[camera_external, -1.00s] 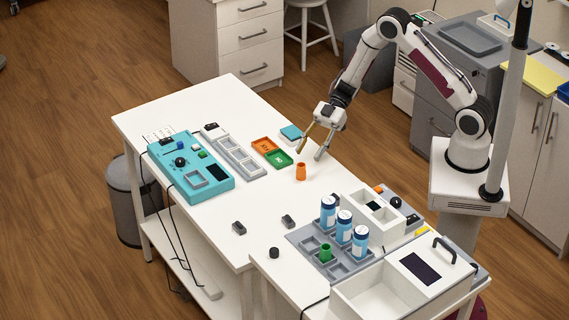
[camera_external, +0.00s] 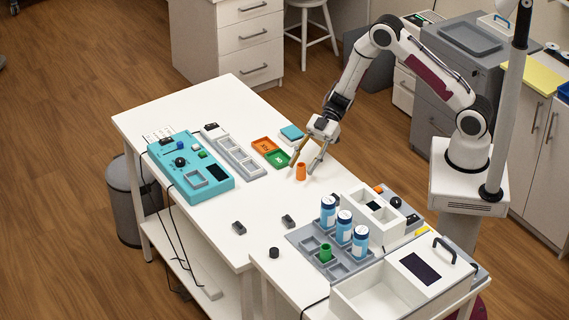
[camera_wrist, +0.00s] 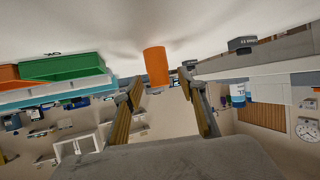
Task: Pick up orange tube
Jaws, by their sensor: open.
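The orange tube (camera_external: 301,172) stands upright on the white table (camera_external: 205,223). My gripper (camera_external: 301,168) is open, low over the table, with its two fingers spread close to the tube on its far side. In the wrist view the tube (camera_wrist: 156,66) shows beyond the fingertips, roughly in line with the gap between the fingers of my gripper (camera_wrist: 165,92). Nothing is held. I cannot tell whether the fingertips reach past the tube's near side.
A green tray (camera_external: 278,158) and an orange tray (camera_external: 263,145) lie left of the tube. A grey rack (camera_external: 302,236) with blue-labelled bottles (camera_external: 344,226) and a green tube (camera_external: 326,253) stands in front. The table left of the tube's front is mostly clear.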

